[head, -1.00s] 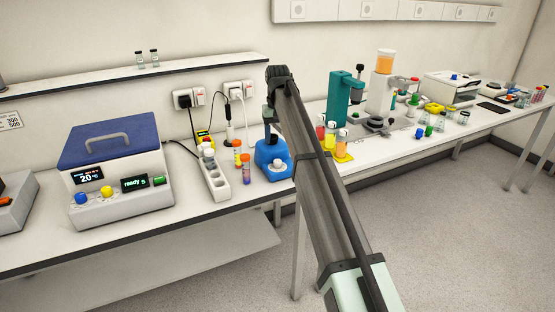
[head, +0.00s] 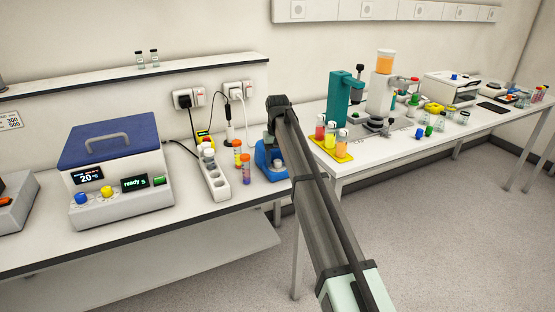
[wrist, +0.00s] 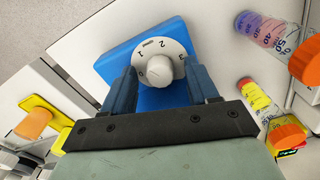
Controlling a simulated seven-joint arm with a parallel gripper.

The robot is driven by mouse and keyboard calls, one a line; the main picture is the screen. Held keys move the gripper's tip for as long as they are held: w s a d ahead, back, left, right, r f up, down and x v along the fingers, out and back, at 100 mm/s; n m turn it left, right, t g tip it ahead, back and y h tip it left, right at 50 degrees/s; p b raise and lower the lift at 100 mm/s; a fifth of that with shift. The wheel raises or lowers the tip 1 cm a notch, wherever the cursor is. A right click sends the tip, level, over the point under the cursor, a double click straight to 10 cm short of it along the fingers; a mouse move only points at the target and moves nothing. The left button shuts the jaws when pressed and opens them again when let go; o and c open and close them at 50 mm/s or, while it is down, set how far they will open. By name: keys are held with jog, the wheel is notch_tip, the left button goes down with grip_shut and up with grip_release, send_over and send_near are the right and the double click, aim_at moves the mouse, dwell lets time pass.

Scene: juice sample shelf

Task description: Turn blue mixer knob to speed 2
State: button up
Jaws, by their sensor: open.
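The blue mixer (head: 264,156) stands near the front edge of the bench in the head view, partly hidden by my arm. In the wrist view its blue body (wrist: 118,62) carries a white dial marked with numbers, 1, 2 and 3 among them. The pale round knob (wrist: 166,72) is at the dial's centre. Its pointer setting cannot be made out clearly. My gripper (wrist: 161,82) is open, with one dark blue finger on each side of the knob. I cannot tell whether the fingers touch it. In the head view the fingertips are hidden behind my arm.
Tubes with orange caps (wrist: 289,135) stand close to the right of the mixer in the wrist view. A yellow tray (head: 343,157) with bottles stands to the right.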

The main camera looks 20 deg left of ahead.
aim_at(278, 161)
jog(key=shift+c, duration=0.4)
jog(key=c, duration=1)
jog(key=shift+o, duration=0.2)
jog(key=shift+m, duration=2.3)
jog(key=o, duration=1)
jog(key=shift+o, duration=0.2)
notch_tip(278, 161, up, 14)
jog(key=shift+f, duration=0.1)
